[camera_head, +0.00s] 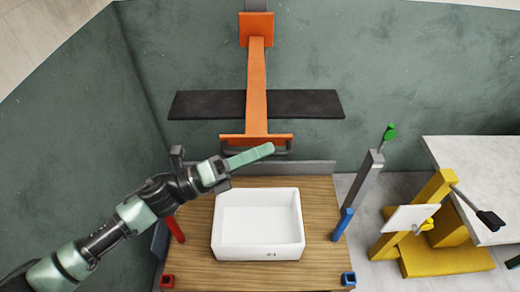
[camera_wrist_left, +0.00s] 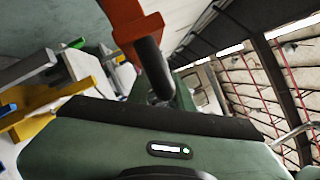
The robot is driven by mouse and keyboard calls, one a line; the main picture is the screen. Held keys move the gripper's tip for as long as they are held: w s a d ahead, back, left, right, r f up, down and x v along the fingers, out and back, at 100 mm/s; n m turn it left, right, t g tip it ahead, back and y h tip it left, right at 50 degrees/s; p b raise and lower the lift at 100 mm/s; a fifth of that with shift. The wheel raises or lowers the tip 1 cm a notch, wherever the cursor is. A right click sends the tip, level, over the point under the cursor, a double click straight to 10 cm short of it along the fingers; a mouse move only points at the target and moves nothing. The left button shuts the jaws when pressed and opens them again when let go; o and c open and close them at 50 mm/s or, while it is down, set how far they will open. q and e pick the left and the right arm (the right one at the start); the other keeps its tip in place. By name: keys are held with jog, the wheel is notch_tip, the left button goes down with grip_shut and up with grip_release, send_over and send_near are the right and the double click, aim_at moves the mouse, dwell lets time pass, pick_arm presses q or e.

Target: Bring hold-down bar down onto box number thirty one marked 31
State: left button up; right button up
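The hold-down bar is an orange arm (camera_head: 257,90) with a dark crosswise pad (camera_head: 305,104), raised against the green wall. Its lower end has an orange crosspiece (camera_head: 240,139) with a dark handle (camera_head: 285,149) below. The white open box (camera_head: 257,250) sits on the wooden table under it, with a small dark marking on its front that looks like 31. My left gripper (camera_head: 250,157) is at the handle, overlapping it. The left wrist view shows the dark handle (camera_wrist_left: 153,66) and orange bracket (camera_wrist_left: 130,27) close ahead; whether the fingers are closed on it is unclear. My right gripper is out of view.
A red post (camera_head: 175,229) stands left of the box and a blue-and-grey post (camera_head: 357,195) with a green tip stands right. A yellow stand (camera_head: 440,255) with a white plate and a pale table (camera_head: 480,185) are further right.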

pick_arm(q)
grip_shut()
dwell(1.4)
